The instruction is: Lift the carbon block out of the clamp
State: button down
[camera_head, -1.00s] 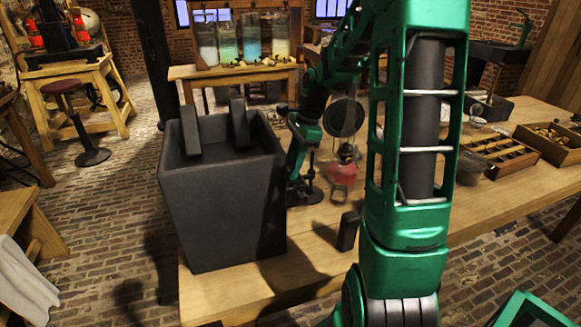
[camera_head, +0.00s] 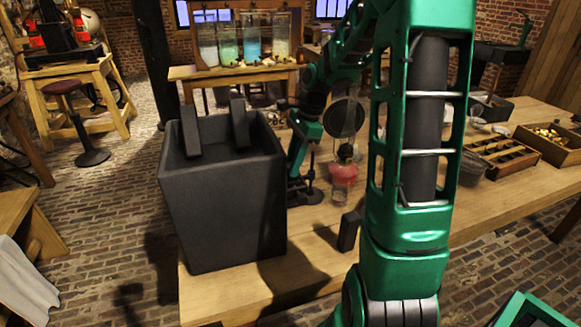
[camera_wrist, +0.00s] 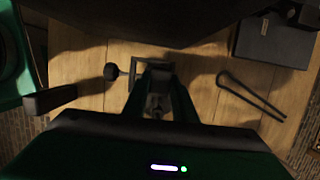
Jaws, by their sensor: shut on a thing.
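My gripper (camera_wrist: 157,98) points down over the wooden bench, and its two fingers are shut on a small dark thing, which I take to be the carbon block (camera_wrist: 156,103). A grey clamp-like part (camera_wrist: 155,68) shows just beyond the fingertips. The shade and the fingers hide where block and clamp meet, so I cannot tell whether they touch. In the head view, my green gripper (camera_head: 298,160) is low behind the right side of a big dark tub, its tips mostly hidden.
The dark tub (camera_head: 222,215) stands close on the left, with two dark slabs upright in it. A red burner (camera_head: 343,175) stands to the right. A small dark block (camera_head: 348,231) is on the bench's near part. Tongs (camera_wrist: 250,96) lie on the bench.

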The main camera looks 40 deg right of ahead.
notch_tip(320, 180, up, 11)
jog(key=shift+f, duration=0.15)
dwell(1.9)
dwell(0.4)
